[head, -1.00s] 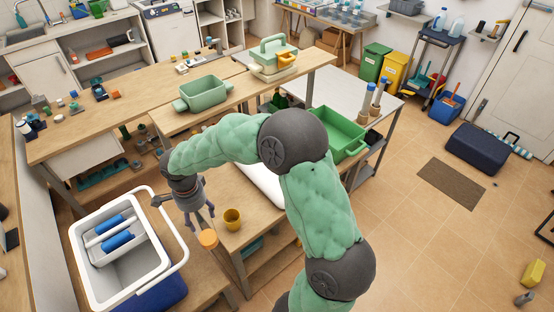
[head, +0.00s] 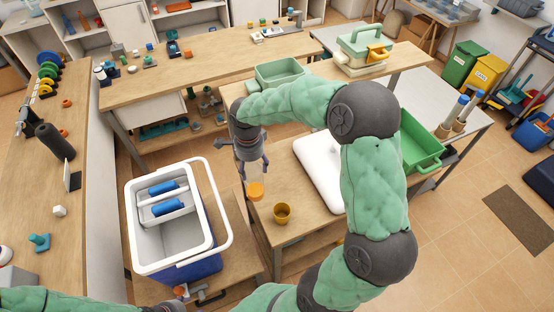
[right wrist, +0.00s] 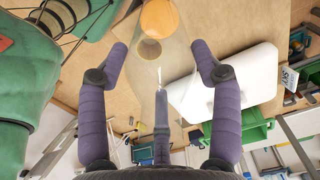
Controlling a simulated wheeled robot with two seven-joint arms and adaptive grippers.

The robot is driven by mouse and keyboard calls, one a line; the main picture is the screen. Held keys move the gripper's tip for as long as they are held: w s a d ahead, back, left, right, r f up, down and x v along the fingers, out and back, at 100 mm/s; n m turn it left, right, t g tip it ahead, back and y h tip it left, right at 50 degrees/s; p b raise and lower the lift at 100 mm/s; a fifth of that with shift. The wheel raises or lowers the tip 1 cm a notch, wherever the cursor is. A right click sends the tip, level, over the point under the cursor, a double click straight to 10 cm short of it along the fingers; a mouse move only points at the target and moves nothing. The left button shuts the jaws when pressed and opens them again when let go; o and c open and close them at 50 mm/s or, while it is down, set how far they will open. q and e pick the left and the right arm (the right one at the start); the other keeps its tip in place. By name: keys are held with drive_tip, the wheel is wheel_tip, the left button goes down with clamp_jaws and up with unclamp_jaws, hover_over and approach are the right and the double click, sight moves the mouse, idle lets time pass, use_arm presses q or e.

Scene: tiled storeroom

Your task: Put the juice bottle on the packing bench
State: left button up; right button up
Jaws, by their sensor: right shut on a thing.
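The clear juice bottle with an orange cap (head: 256,191) is held in my right gripper (head: 254,168), cap pointing down. The bottle and its cap also show in the right wrist view (right wrist: 158,18), between the two purple fingers (right wrist: 160,75). The clear body is hard to make out.
A blue and white cooler (head: 143,262) with blue packs and a raised handle stands left of the bottle. A green crate (head: 422,150) and a green tub (head: 278,72) stand behind. A toolbox (head: 368,50) is at the back.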

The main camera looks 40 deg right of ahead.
drive_tip(key=w+d+f, duration=0.5)
drive_tip(key=d+f, duration=0.5)
drive_tip(key=f, duration=0.2)
drive_tip(key=shift+w+d+b, duration=0.2)
drive_tip(key=shift+w+b, duration=0.1)
drive_tip(key=shift+b, duration=0.15)
drive_tip(key=shift+f, duration=0.25)
drive_tip(key=o, duration=1.6)
drive_tip(key=shift+o, duration=0.2)
drive_tip(key=shift+r, duration=0.15)
wheel_tip(320, 180, up, 8)
drive_tip(key=shift+p, duration=0.35)
